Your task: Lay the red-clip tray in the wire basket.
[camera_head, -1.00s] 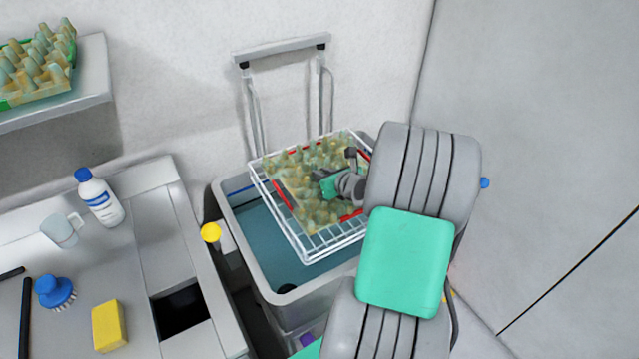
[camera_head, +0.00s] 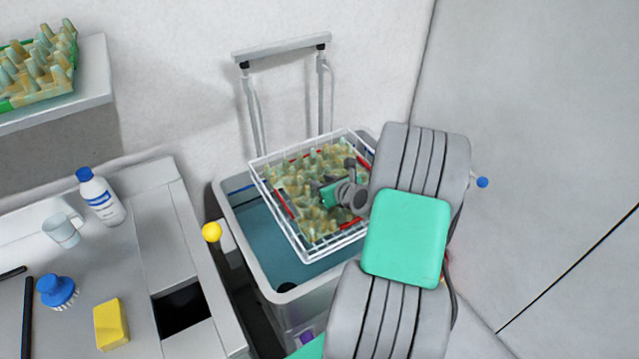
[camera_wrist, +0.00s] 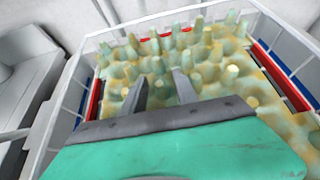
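The red-clip tray (camera_head: 300,190), a mottled yellow-green egg tray with pegs and red clips along its edges, lies inside the white wire basket (camera_head: 278,222). In the wrist view the tray (camera_wrist: 215,75) fills the basket's floor, with basket wires (camera_wrist: 55,125) around it. My gripper (camera_head: 326,191) is over the tray's middle, inside the basket. In the wrist view its two fingers (camera_wrist: 160,80) stand apart, low among the pegs, with a gap between them. Whether the fingertips touch the tray is hidden.
The basket sits over a grey bin (camera_head: 228,200) with a blue inside, below a metal handle frame (camera_head: 280,48). A green-edged egg tray (camera_head: 40,70) stands on a shelf at left.

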